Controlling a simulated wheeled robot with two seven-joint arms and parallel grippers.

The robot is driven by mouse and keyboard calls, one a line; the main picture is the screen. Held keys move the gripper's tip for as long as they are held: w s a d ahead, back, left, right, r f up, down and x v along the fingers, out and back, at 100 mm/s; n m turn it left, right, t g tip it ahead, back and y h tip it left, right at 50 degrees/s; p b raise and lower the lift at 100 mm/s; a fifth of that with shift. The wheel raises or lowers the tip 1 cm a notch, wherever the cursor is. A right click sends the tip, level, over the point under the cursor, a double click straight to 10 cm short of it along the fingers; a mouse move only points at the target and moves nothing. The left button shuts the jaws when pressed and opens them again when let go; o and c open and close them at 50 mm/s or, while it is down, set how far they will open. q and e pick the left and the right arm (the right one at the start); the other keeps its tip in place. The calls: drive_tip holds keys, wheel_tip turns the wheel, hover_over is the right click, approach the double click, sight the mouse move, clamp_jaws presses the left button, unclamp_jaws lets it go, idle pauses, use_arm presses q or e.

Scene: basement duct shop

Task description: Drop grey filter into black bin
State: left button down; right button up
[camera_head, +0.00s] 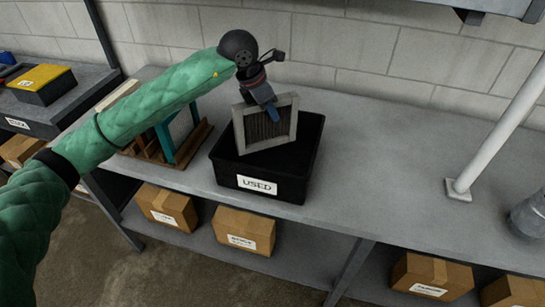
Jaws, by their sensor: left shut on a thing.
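A grey filter (267,128) with a light square frame and dark pleated middle is held upright and slightly tilted. My left gripper (267,103) is shut on its top edge. The black bin (230,170) with a white "USED" label stands on the grey workbench. The filter is over the bin's opening, with its lower edge at about the height of the bin's front-left rim. I cannot tell whether it touches the bin. Part of the bin's inside is hidden behind the filter. My right gripper is not in view.
A wooden rack (178,155) with teal parts stands left of the bin. A white post (495,140) and a grey metal container (530,214) are at the right. Cardboard boxes (243,229) sit on the lower shelf. The bench right of the bin is clear.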

use_arm(q)
drive_tip(key=shift+f, duration=0.95)
drive_tip(key=c, duration=1.1)
unclamp_jaws()
drive_tip(key=shift+a, duration=0.1)
drive_tip(key=shift+o, duration=0.2)
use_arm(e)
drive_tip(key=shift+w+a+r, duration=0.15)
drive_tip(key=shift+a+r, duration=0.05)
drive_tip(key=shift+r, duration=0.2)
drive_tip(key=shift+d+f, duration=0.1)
use_arm(q)
drive_tip(key=b+v, duration=0.2)
drive_tip(key=v, duration=0.4)
drive_tip(key=shift+a+r+b, duration=0.2)
drive_tip(key=shift+r+b, duration=0.2)
drive_tip(key=shift+s+a+r, duration=0.1)
drive_tip(key=shift+a+r, duration=0.05)
drive_tip(key=shift+r, duration=0.25)
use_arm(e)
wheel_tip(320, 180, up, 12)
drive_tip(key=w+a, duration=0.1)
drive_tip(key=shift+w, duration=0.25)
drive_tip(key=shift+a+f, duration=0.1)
